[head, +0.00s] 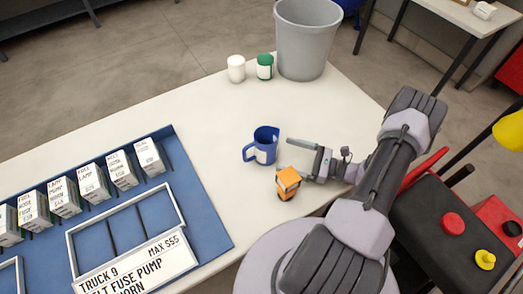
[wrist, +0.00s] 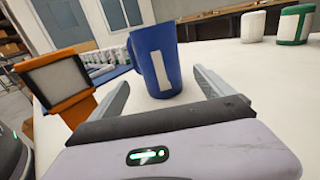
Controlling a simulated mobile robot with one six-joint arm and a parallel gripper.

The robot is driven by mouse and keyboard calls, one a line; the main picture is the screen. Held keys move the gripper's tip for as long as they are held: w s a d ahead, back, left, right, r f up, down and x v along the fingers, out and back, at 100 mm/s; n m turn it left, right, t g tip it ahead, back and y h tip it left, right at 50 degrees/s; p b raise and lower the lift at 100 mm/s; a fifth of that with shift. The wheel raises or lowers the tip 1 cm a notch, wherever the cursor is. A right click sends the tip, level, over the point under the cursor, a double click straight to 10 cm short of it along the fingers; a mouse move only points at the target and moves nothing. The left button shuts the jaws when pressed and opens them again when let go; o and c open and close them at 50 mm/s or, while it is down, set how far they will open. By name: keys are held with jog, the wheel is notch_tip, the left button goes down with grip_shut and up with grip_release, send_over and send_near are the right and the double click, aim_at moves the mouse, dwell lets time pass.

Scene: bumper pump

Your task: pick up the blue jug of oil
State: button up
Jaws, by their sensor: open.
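The blue jug (head: 263,146) stands upright on the white table, with its handle toward the left in the head view. In the wrist view the blue jug (wrist: 157,60) stands just ahead, roughly between the finger lines, with a pale strip on its side. My gripper (head: 302,160) is to the right of the jug at table height, its fingers pointing left toward it. In the wrist view my gripper (wrist: 163,92) is open, with one finger on each side and nothing held. I cannot tell whether the fingertips reach past the jug's near side.
An orange box-like object (head: 288,183) stands close beside my gripper, and left of the left finger in the wrist view (wrist: 60,85). White (head: 236,69) and green (head: 265,67) containers and a grey bin (head: 304,45) stand at the back. A blue tray (head: 205,215) with labelled boxes lies left.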

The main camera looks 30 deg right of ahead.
aim_at(273, 151)
jog(key=b+x, duration=0.1)
jog(key=x, duration=0.5)
jog(key=c, duration=1.7)
